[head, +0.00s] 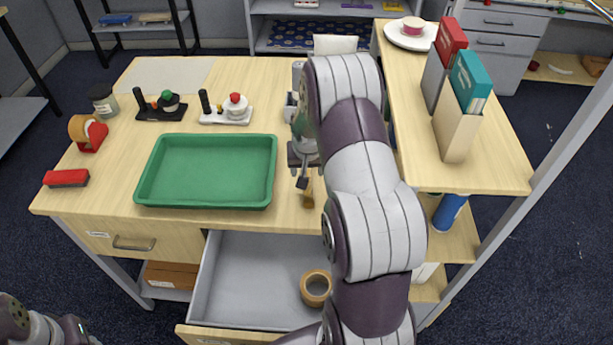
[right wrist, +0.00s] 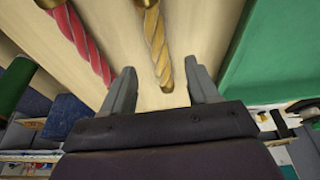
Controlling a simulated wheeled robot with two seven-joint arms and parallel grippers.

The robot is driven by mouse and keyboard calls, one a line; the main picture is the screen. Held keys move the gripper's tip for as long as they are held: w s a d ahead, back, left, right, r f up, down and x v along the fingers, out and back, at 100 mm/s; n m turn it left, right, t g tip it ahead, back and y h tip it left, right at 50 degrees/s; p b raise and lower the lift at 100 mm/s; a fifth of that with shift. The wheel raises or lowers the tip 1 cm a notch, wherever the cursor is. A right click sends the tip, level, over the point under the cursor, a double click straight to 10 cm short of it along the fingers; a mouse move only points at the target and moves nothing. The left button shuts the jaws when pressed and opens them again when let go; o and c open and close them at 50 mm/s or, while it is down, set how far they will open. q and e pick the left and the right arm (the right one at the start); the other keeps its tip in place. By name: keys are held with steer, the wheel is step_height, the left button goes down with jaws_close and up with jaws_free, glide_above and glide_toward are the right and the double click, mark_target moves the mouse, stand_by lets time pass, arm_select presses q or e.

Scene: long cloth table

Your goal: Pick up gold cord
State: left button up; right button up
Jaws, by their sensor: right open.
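The gold cord (right wrist: 157,40) is a twisted length with a smooth end in the right wrist view. Its near end lies between the spread fingers of my right gripper (right wrist: 160,70), apart from both. A small gold piece of it (head: 308,194) shows in the head view beside my right gripper (head: 302,178), at the table's front edge right of the green tray. My right arm hides much of that area. My right gripper is open and empty. Only part of my left arm shows at the lower left of the head view; its gripper does not show.
A red twisted cord (right wrist: 85,38) lies beside the gold one. The green tray (head: 207,204) is close by. Below is an open drawer (head: 245,265) with a tape roll (head: 316,287). A raised shelf (head: 485,165) with books stands at right. A red stapler-like block (head: 66,178) sits far left.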

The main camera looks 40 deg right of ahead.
mark_target(307, 175)
steer(key=x, duration=0.4)
steer(key=shift+s+p, duration=0.1)
steer(key=shift+p, duration=0.2)
steer(key=shift+w+d+f, duration=0.15)
steer(key=shift+w+f, duration=0.05)
steer(key=shift+f, duration=0.1)
steer(key=shift+s+r, duration=0.15)
steer(key=shift+r, duration=0.05)
steer(key=c, duration=0.6)
jaws_close()
